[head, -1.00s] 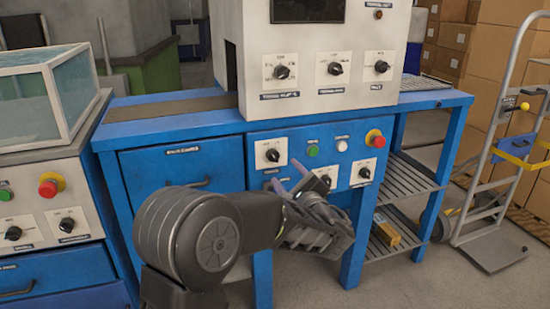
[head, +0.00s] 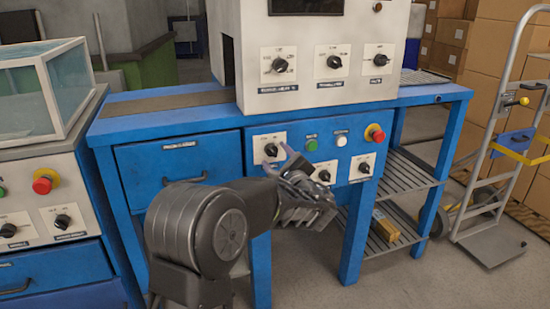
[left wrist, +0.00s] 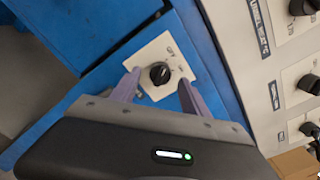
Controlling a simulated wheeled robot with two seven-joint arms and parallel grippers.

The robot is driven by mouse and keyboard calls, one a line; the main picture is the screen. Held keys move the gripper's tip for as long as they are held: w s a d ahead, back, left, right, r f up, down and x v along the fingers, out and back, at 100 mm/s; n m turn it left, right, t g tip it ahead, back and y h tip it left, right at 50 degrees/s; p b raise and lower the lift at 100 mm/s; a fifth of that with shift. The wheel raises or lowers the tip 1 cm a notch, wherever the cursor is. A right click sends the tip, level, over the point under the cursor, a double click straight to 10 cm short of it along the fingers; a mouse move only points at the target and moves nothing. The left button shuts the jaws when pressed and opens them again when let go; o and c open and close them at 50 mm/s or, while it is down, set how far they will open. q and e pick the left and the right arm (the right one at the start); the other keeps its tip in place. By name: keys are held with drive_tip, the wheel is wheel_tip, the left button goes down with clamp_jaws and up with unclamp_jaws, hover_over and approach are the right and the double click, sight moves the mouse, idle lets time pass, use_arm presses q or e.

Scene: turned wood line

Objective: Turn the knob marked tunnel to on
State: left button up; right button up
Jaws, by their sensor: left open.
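My left gripper (head: 279,160) is open in front of the blue bench's panel, its fingertips close to the upper-left black knob (head: 271,150) on a white plate. In the left wrist view this knob (left wrist: 160,73) shows between the two spread fingers (left wrist: 159,82); whether they touch it I cannot tell. The label of this knob is not readable. Other black knobs are on the white machine above: left (head: 280,65), middle (head: 334,62) and right (head: 380,60). Their labels are too small to read surely. My right gripper is not in view.
A green button (head: 311,145), a white button (head: 341,141) and a red mushroom button (head: 375,133) sit right of the knob. Another knob (head: 364,168) is below them. A drawer (head: 170,165) is at left. A hand truck (head: 490,190) stands at right.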

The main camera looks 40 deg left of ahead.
use_arm(q)
drive_tip(key=shift+x, duration=0.85)
drive_tip(key=shift+c, duration=0.5)
clamp_jaws()
